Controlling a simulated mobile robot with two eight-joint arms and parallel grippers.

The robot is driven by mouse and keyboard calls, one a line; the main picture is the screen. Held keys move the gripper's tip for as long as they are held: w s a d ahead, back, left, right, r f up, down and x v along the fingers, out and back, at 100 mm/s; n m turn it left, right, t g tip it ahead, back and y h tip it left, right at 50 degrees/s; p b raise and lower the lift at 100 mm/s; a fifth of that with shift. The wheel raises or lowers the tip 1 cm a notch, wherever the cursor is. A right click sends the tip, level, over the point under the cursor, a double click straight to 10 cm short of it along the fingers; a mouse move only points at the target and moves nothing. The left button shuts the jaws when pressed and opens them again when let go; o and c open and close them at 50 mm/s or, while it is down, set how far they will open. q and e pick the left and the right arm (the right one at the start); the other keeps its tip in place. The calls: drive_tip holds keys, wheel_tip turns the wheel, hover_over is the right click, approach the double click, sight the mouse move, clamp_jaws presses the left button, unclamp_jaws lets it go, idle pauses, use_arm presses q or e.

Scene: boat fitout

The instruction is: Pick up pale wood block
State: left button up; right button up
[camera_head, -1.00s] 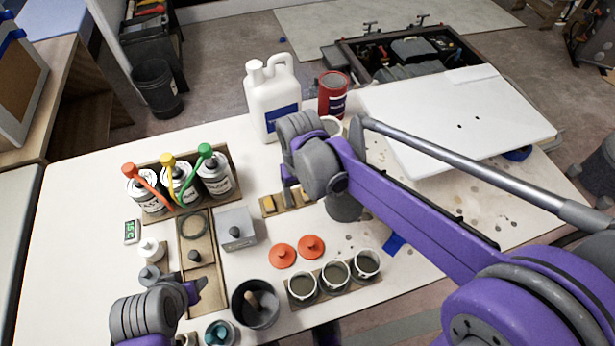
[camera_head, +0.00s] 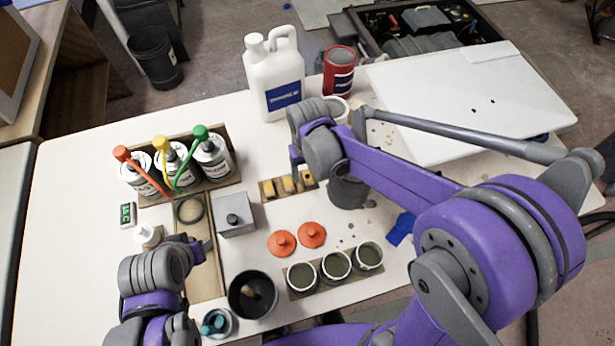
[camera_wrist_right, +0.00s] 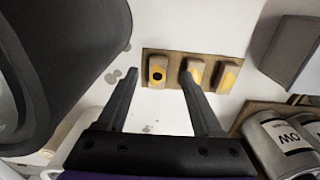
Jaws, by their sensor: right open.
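A small tray (camera_head: 275,198) on the white table holds three tan blocks with yellow faces. They are the left block (camera_head: 268,188), the middle block (camera_head: 288,184) and the right block (camera_head: 307,178). I cannot tell which is the pale wood one. In the right wrist view the block with a black dot (camera_wrist_right: 157,72) lies between the fingertips of my open, empty right gripper (camera_wrist_right: 158,74). The middle block (camera_wrist_right: 193,70) is partly behind a finger. In the head view my right gripper (camera_head: 297,160) is just behind the tray. My left gripper (camera_head: 195,252) is at the lower left, its jaws unclear.
A grey box (camera_head: 235,215) and bottles with coloured nozzles (camera_head: 172,168) stand left of the tray. Orange discs (camera_head: 297,240), several cups (camera_head: 336,266) and a black pot (camera_head: 253,295) are in front. A white jug (camera_head: 275,85) and red can (camera_head: 339,72) stand behind.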

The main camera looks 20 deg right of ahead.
sight(309, 180)
wheel_tip(309, 180, down, 3)
drive_tip(key=shift+d+f, duration=0.15)
drive_tip(key=shift+f, duration=0.05)
clamp_jaws()
idle(0.3)
